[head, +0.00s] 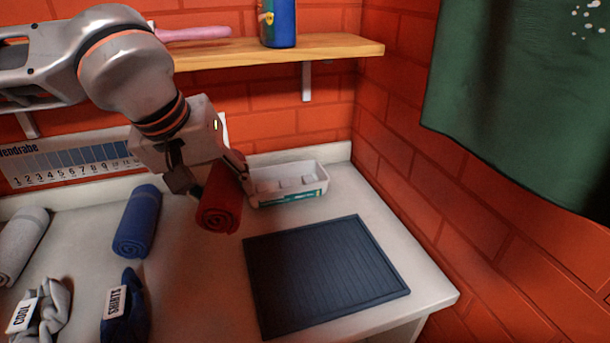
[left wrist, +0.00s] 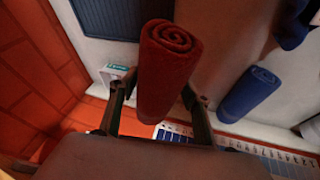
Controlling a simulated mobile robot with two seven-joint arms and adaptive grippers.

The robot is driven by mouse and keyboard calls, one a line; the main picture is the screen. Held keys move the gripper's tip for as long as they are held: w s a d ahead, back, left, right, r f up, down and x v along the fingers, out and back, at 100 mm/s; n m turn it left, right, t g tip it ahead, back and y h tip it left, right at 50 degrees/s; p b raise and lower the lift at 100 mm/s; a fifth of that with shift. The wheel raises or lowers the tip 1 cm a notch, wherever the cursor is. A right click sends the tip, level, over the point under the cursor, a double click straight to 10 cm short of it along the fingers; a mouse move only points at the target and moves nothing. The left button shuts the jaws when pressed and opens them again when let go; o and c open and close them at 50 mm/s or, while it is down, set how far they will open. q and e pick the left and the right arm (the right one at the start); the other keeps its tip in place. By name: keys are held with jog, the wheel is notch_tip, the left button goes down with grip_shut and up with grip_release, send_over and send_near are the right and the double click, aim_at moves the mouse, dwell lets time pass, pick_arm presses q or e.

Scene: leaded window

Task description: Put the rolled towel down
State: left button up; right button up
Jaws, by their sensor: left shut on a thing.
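A rolled red towel (head: 219,208) is held between the fingers of my left gripper (head: 214,178), above the white counter. In the left wrist view the red towel (left wrist: 168,70) sits between the two dark fingers, its spiral end facing away from the gripper. In the head view the towel is just left of the white tray, and I cannot tell how high it hangs above the counter. My right gripper is not in view.
A dark ribbed mat (head: 322,272) lies right of centre. A white tray (head: 290,186) stands behind it. A rolled blue towel (head: 138,222), a grey roll (head: 20,243) and labelled cloths (head: 125,312) lie left. A wooden shelf (head: 330,47) is above; a green cloth (head: 520,95) hangs right.

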pick_arm(q)
jog(key=s+d+n, duration=0.1)
jog(key=s+d, duration=0.1)
jog(key=d, duration=0.4)
jog(key=shift+s+n+y, duration=0.2)
jog(key=shift+n+y, duration=0.1)
jog(key=shift+w+d, duration=0.1)
jog(key=shift+d, duration=0.05)
jog(key=w+d+f+b, duration=0.1)
jog(key=w+d+b, duration=0.4)
jog(key=w, duration=1.3)
jog(key=f, duration=0.1)
jog(key=d+f, duration=0.1)
jog(key=f, duration=0.1)
jog(key=d+f+p, duration=0.1)
jog(key=f, duration=0.1)
jog(key=shift+w+d+f, duration=0.1)
jog(key=shift+w+f, duration=0.15)
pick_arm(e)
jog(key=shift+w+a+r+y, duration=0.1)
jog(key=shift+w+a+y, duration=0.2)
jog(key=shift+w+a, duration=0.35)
